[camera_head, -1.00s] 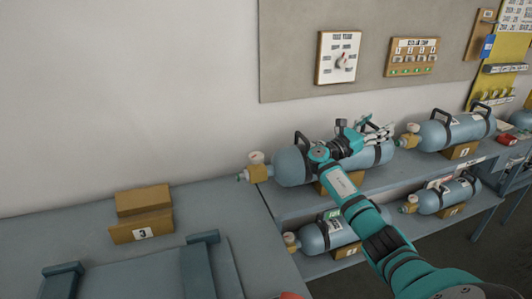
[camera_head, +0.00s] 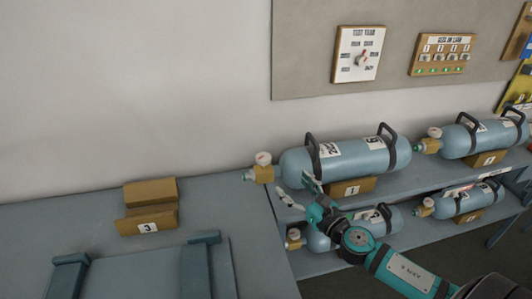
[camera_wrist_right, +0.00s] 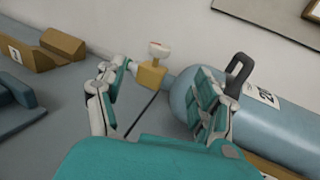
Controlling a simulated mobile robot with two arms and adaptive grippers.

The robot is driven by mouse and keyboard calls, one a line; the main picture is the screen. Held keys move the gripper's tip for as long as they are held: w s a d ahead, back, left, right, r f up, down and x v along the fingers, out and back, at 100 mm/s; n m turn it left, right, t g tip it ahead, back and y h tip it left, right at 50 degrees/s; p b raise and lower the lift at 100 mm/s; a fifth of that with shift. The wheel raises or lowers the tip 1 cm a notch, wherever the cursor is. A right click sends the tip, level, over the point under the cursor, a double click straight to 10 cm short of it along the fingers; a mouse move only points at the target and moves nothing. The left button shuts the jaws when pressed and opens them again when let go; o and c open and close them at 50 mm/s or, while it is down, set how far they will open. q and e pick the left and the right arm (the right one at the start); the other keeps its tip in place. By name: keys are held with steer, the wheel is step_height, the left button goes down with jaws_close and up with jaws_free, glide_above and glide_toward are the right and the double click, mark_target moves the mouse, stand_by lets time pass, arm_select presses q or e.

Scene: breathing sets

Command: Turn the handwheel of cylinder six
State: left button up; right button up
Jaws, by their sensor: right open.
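A blue-grey cylinder (camera_head: 345,160) lies on its side on the upper shelf, in a cradle marked 1. Its label (camera_head: 376,143) carries a single digit that may be a 6. A brass valve block (camera_head: 264,174) with a pale round gauge-like top (camera_head: 263,158) is at its left end, and a small greenish knob (camera_head: 246,177) sticks out leftward. My right gripper (camera_head: 297,190) is open and empty, in front of the cylinder's left end. In the wrist view the valve block (camera_wrist_right: 151,75) shows beyond and between the spread fingers (camera_wrist_right: 158,92). My left gripper is out of view.
Another cylinder (camera_head: 355,229) lies on the lower shelf, partly behind my right arm. More cylinders (camera_head: 480,137) lie to the right. An empty wooden cradle (camera_head: 148,218) marked 3 stands on the left bench. A dial board (camera_head: 359,54) hangs on the wall.

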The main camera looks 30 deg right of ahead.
steer(key=p, duration=0.1)
glide_toward(268, 160)
steer(key=w, duration=0.5)
steer(key=w+p, duration=0.1)
steer(key=w, duration=0.2)
steer(key=w+a, duration=0.1)
steer(key=w, duration=0.3)
steer(key=shift+w+a, duration=0.1)
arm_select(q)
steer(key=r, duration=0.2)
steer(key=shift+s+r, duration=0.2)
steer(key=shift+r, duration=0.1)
arm_select(e)
steer(key=c, duration=1.2)
arm_select(q)
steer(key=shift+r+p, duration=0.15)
steer(key=shift+p, duration=0.15)
